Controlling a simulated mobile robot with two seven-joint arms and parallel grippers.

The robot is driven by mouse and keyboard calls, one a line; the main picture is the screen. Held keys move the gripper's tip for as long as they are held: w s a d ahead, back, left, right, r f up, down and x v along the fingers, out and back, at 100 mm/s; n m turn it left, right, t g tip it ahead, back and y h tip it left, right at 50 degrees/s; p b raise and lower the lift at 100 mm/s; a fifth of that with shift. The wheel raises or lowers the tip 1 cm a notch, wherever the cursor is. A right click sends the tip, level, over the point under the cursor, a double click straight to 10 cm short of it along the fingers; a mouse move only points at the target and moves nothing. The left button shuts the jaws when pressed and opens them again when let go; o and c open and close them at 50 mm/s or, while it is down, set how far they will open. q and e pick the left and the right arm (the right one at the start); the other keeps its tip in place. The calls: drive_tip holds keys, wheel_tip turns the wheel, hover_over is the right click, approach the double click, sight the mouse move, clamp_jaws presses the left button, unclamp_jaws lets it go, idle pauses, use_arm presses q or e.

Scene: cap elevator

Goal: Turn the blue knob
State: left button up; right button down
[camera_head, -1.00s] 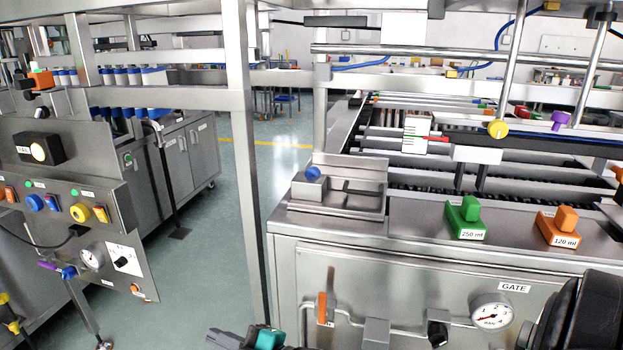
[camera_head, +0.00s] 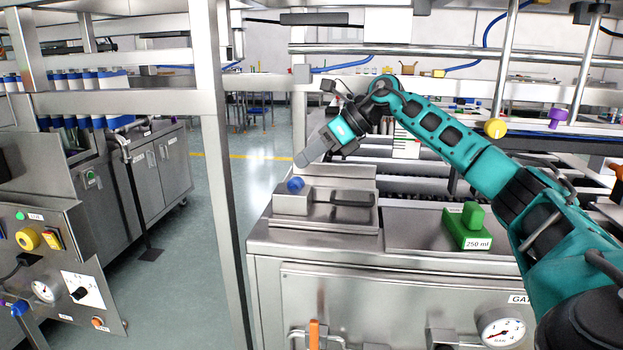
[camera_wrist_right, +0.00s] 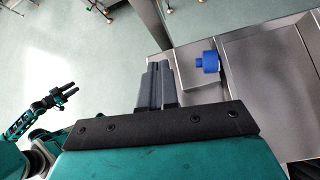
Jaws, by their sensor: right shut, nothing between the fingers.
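The blue knob (camera_head: 295,184) sits on a small metal block (camera_head: 292,203) at the left end of the steel cabinet's top. It also shows in the right wrist view (camera_wrist_right: 208,62). My right gripper (camera_head: 304,160) reaches in from the right, its fingers shut and empty, slanting down just above the knob in the head view. In the right wrist view its fingertips are left of the knob, with a gap between. My left gripper (camera_wrist_right: 69,90) shows small at the left of the right wrist view; its fingers are too small to judge.
A grey handle (camera_head: 352,198) lies beside the knob block in the same metal tray. A green 250 ml block (camera_head: 465,227) stands farther right. A steel post (camera_head: 220,170) rises left of the cabinet. Open floor lies beyond the cabinet's left edge.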

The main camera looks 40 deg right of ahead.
drive_tip(key=s+d+r+h, duration=0.3)
drive_tip(key=s+d+r, duration=0.15)
drive_tip(key=d, duration=0.45)
drive_tip(key=b, duration=0.1)
approach(302, 182)
drive_tip(key=x, duration=0.6)
drive_tip(key=shift+w+f, duration=0.15)
drive_tip(key=shift+f, duration=0.1)
